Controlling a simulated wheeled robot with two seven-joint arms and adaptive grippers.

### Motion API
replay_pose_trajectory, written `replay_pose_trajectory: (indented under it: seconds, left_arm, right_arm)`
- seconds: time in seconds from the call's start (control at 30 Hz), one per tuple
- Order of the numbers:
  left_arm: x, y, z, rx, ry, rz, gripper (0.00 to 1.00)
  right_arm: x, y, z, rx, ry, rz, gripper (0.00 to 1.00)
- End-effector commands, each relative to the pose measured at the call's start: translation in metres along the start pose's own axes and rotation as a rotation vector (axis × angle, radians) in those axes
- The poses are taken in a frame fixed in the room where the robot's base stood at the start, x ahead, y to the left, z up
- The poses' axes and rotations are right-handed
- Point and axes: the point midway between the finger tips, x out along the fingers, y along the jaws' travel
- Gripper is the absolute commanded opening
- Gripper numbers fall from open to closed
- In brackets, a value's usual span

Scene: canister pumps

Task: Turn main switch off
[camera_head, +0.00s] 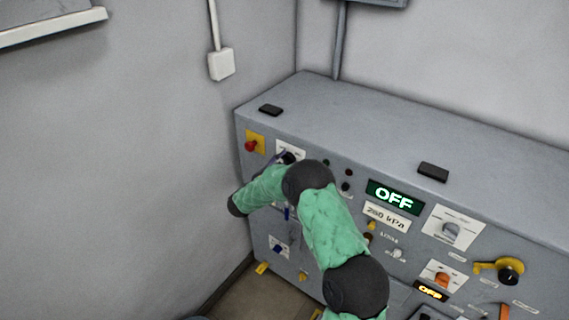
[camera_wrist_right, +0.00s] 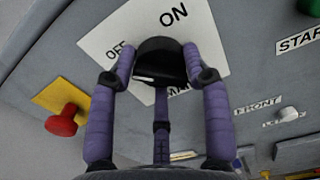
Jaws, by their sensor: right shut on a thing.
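The main switch is a black knob (camera_wrist_right: 157,60) on a white label plate (camera_wrist_right: 105,38) marked ON and OFF, with the lower word partly hidden. In the head view the plate (camera_head: 291,144) is at the upper left of the grey console front. My right gripper (camera_wrist_right: 160,68) has its purple fingers closed on both sides of the knob. In the head view my green right arm reaches across the console and hides much of this gripper. I cannot tell which mark the knob points to. My left gripper is out of view.
A red button on a yellow plate (camera_wrist_right: 60,110) sits just left of the switch; it also shows in the head view (camera_head: 252,145). A lit green OFF display (camera_head: 394,197), a 250 kPa label (camera_head: 387,221) and a yellow-handled switch (camera_head: 508,271) are to the right. The grey wall borders the console's left end.

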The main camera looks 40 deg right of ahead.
Motion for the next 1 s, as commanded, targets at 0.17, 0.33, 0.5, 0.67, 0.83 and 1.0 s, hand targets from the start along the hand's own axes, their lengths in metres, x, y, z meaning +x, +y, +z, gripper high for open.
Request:
replay_pose_trajectory:
  seconds: [0.17,0.33,0.5,0.67,0.83,1.0]
  left_arm:
    - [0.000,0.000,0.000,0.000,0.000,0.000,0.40]
    - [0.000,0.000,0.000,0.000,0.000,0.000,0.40]
    - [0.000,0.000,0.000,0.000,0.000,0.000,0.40]
    - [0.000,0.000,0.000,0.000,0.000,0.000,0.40]
    - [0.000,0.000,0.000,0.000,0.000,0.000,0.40]
    - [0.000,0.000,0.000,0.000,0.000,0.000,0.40]
  right_arm:
    - [-0.001,-0.001,-0.003,-0.005,0.004,0.000,0.72]
    - [0.000,0.000,-0.002,-0.003,0.002,0.000,0.72]
    - [-0.002,0.000,-0.001,-0.002,0.002,0.001,0.72]
    - [-0.018,0.001,-0.002,-0.003,0.004,0.003,0.72]
    - [-0.051,0.001,-0.001,-0.003,0.002,0.005,0.72]
    - [-0.084,0.001,-0.001,-0.003,0.003,0.004,0.72]
